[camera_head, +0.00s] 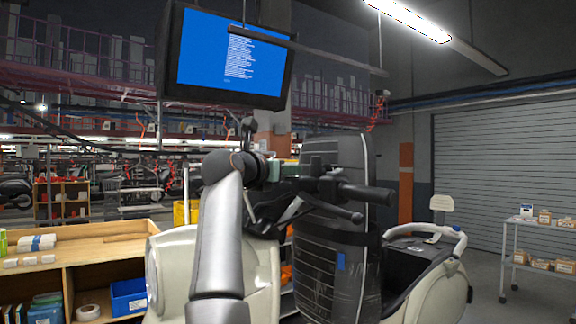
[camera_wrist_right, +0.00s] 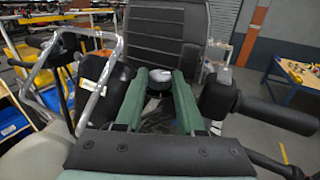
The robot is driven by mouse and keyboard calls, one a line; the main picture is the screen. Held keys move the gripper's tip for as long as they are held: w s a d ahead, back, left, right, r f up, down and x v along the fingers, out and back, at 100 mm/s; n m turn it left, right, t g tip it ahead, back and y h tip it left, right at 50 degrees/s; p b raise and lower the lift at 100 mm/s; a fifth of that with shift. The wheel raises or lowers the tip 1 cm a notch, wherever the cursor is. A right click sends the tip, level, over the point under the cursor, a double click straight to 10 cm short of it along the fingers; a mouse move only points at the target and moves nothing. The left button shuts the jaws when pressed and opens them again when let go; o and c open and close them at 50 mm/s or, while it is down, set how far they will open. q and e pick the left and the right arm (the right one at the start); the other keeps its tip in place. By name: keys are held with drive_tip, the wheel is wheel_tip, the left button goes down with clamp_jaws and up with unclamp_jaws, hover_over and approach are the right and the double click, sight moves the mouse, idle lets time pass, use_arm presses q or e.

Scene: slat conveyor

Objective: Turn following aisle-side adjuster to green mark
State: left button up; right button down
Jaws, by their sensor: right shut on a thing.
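My right gripper (camera_wrist_right: 158,88) has two green fingers closed around a small dark round part with a pale top, apparently the adjuster (camera_wrist_right: 159,78), in the right wrist view. The fingers hide its sides. In the head view my right gripper (camera_head: 286,168) is small and partly hidden, at the left end of the handlebar cluster of a cream scooter (camera_head: 263,265). A black handlebar grip (camera_head: 367,194) stands to its right. I cannot make out a green mark in either view. My left gripper is not in view.
A tall black ribbed panel (camera_head: 335,165) stands close behind the handlebar. A monitor (camera_head: 228,58) hangs above. A wooden shelf unit (camera_head: 100,245) with a blue bin (camera_head: 128,298) is at left. A trolley with boxes (camera_head: 540,232) stands at right, with open floor before the shutter.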

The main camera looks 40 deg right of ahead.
drive_tip(key=shift+w+r+m+g+h, duration=0.15)
drive_tip(key=shift+m+g+h, duration=0.15)
drive_tip(key=shift+m+g, duration=0.45)
drive_tip(key=shift+w+m+g, duration=0.1)
drive_tip(key=shift+m+g, duration=0.25)
drive_tip(key=shift+g, duration=0.6)
drive_tip(key=c, duration=0.8)
unclamp_jaws()
drive_tip(key=shift+a, duration=0.1)
drive_tip(key=s+a+b, duration=0.2)
drive_tip(key=a, duration=1)
drive_tip(key=shift+s, duration=0.15)
drive_tip(key=shift+a, duration=0.1)
